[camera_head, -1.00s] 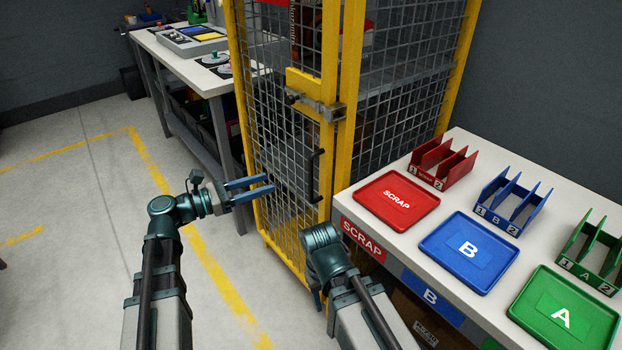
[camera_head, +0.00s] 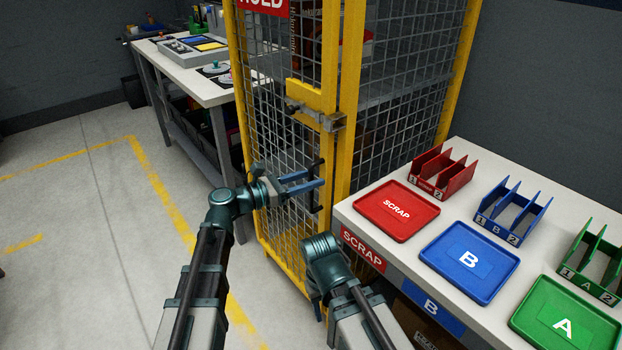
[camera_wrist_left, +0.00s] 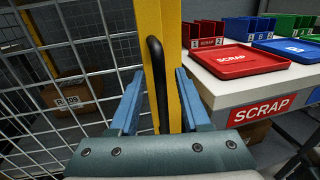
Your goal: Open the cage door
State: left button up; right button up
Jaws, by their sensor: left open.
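The cage door (camera_head: 283,130) has a yellow frame and wire mesh, and it looks closed against its yellow post (camera_head: 350,105). A metal latch (camera_head: 322,118) sits high on its right edge. Below it is the black vertical handle (camera_head: 317,166), partly covered by my left gripper (camera_head: 318,179). My left gripper is open, with a blue finger on each side of the handle. In the left wrist view the handle (camera_wrist_left: 158,85) stands between the open fingers (camera_wrist_left: 158,98), and no grip on it shows. My right gripper (camera_head: 318,308) hangs low before the cage, mostly hidden behind my right arm.
A white table (camera_head: 398,252) at the right stands close to the cage, with red, blue and green trays and racks. A workbench (camera_head: 205,92) stands behind on the left. The floor (camera_head: 110,220) left of the cage is clear, with yellow lines.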

pick_arm(q)
jog(key=shift+w+d, duration=0.1)
jog(key=shift+d, duration=0.15)
grip_shut()
dwell(1.4)
